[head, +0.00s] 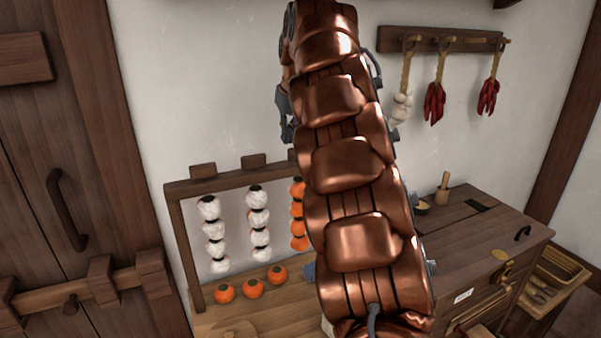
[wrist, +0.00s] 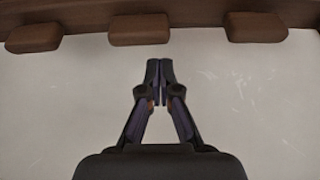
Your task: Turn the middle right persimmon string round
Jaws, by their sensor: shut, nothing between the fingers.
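Persimmon strings hang from a wooden rack (head: 230,183) in the head view. Two strings are whitish: the far left string (head: 213,233) and the one beside it (head: 258,222). An orange string (head: 297,215) hangs to their right, partly behind my arm. Any string further right, including the middle right one if it is not this orange one, is hidden by my arm. My gripper (wrist: 160,80) is shut and empty in the wrist view, with a plain pale wall beyond it and no string in that view. In the head view part of it shows at the arm's left edge.
Loose persimmons (head: 253,288) lie on the bench below the rack. A wooden chest (head: 470,245) stands at right. Garlic (head: 401,108) and red chillies (head: 434,103) hang on the wall. Wooden blocks (wrist: 139,30) line a dark beam in the wrist view.

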